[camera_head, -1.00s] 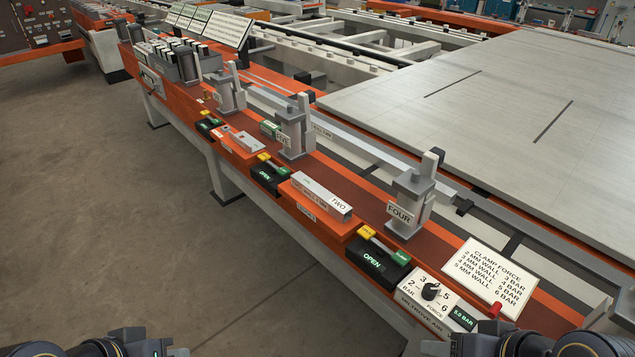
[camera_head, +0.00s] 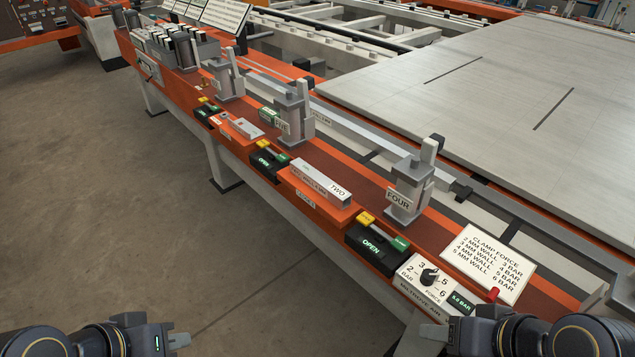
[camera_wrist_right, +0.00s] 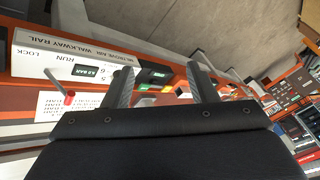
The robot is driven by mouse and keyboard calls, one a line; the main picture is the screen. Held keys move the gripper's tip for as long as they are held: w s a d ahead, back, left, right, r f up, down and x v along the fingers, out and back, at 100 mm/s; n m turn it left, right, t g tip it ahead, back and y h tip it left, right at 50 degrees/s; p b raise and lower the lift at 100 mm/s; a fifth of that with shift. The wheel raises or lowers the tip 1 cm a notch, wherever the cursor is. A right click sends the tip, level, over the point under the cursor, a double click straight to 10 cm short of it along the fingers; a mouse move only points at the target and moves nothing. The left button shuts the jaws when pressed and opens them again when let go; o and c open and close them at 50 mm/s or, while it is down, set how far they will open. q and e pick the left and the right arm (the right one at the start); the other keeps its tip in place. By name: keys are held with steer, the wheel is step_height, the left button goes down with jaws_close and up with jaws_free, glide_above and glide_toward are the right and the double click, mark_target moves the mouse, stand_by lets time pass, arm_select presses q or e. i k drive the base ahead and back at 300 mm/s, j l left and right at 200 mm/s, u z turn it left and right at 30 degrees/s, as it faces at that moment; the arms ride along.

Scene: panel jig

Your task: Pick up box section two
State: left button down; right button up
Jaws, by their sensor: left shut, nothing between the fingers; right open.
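Box section two, a pale grey bar with a white label reading TWO (camera_head: 320,180), lies on an orange ledge (camera_head: 318,208) at the front of the jig in the head view. My left gripper (camera_head: 181,341) is low at the left, shut and empty, over the floor and well away from the bar. My right gripper (camera_head: 431,335) is at the bottom edge in front of the force panel, apart from the bar. In the right wrist view its two fingers (camera_wrist_right: 162,82) are spread with nothing held between them. I cannot make out the bar in that view.
Clamp FOUR (camera_head: 408,190) and clamp FIVE (camera_head: 293,118) stand behind the ledge. Black OPEN boxes (camera_head: 374,248) flank it. The force panel (camera_head: 426,278) and clamp-force chart (camera_head: 487,262) are at the right. Bare floor (camera_head: 110,210) lies in front.

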mark_target(340, 197)
steer(key=i+j+z, duration=0.1)
steer(key=z, duration=0.4)
steer(key=i+j+z, duration=0.1)
steer(key=z, duration=0.35)
steer(key=i+j+z, duration=0.15)
steer(key=j, duration=0.25)
steer(key=i+j+z, duration=0.2)
steer(key=j, duration=0.2)
steer(key=i+j+z, duration=0.15)
steer(key=j, duration=0.25)
steer(key=j+z, duration=0.2)
steer(key=j, duration=0.25)
steer(key=i+j, duration=0.1)
steer(key=j, duration=0.3)
steer(key=i+j, duration=0.1)
steer(key=j, duration=0.25)
